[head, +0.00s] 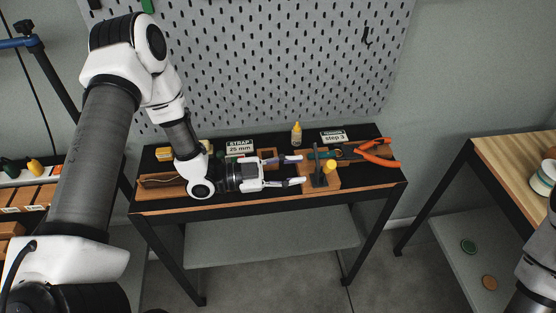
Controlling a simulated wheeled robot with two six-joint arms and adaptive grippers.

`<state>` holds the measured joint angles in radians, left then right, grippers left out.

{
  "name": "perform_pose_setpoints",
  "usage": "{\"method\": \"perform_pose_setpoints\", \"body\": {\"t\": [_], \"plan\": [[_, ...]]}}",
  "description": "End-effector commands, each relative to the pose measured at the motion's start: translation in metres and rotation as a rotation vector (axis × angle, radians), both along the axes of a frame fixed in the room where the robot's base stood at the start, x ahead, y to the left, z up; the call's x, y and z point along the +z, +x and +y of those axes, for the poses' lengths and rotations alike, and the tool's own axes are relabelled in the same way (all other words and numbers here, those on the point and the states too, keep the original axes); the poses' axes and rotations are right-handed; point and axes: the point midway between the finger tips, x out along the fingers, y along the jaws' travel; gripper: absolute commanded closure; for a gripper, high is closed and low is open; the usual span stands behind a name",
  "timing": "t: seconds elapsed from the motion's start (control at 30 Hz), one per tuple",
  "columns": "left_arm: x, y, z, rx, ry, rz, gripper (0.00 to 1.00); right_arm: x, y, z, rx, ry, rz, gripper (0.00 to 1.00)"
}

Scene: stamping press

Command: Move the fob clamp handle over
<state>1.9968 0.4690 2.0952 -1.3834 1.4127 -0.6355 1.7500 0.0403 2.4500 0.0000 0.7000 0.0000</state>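The fob clamp (318,171) stands on a wooden block (322,187) toward the right of the black bench. It shows a dark upright part and a yellow knob (330,166), which I take to be the end of its handle. My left gripper (303,170) comes in from the left, low over the bench, with its fingers pointing right at the clamp. The two fingers are apart with nothing seen between them. The fingertips are just left of the dark upright; I cannot tell whether they touch it. My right gripper is out of view; only part of that arm shows at the right edge.
Orange-handled pliers (378,155) lie right of the clamp. A small yellow bottle (296,134) and signs reading "STRAP 25 mm" (240,147) and "step 3" (334,136) stand behind. A pegboard (250,60) rises at the back. A wooden table (515,160) stands at right.

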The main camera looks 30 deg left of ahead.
Motion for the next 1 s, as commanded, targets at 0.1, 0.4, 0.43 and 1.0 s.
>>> {"method": "perform_pose_setpoints", "body": {"t": [0.1, 0.4, 0.43, 1.0], "plan": [[-0.004, 0.008, -0.015, -0.005, 0.002, -0.001, 0.62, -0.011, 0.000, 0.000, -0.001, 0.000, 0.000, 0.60], [-0.004, 0.032, -0.048, -0.002, 0.002, 0.001, 0.62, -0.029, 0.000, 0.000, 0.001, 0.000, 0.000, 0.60], [-0.004, 0.033, -0.051, -0.002, 0.002, 0.001, 0.62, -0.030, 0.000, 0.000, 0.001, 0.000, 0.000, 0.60], [-0.008, 0.029, -0.062, 0.000, 0.069, -0.092, 0.95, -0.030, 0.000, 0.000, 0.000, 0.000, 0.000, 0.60]]}}
